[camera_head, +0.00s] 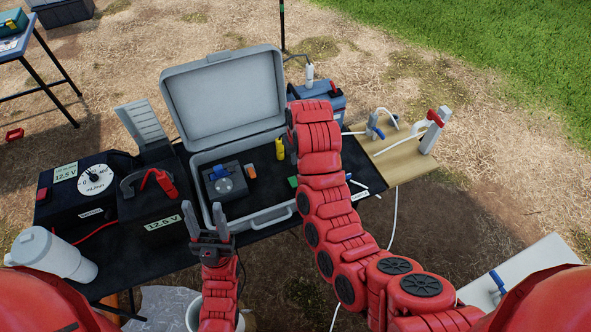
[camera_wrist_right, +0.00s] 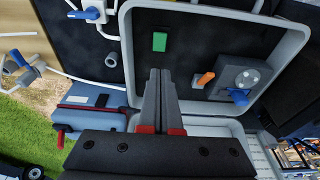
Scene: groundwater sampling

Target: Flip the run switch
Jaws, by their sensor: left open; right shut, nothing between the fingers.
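No part is labelled as the run switch. A black box (camera_head: 85,192) with a white dial (camera_head: 95,180) and a 12.5 V display stands at the table's left, with a small red part (camera_head: 43,193) on its left side. In the open grey case (camera_head: 262,218) lies a dark unit (camera_head: 224,180) with a blue knob (camera_head: 220,170). An orange piece (camera_head: 250,170) is beside it; it also shows in the right wrist view (camera_wrist_right: 206,78). My left gripper (camera_head: 204,214) is open and empty before the case. My right gripper (camera_wrist_right: 160,73) is shut and empty over the case, hidden in the head view.
A green block (camera_wrist_right: 159,41) is in the case; a yellow cylinder (camera_head: 279,149) is upright. A battery (camera_head: 155,190) with a red clamp and a white tumbler (camera_head: 52,255) are at left. A blue box (camera_head: 330,104) and a wooden board (camera_head: 405,160) with valves are at right.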

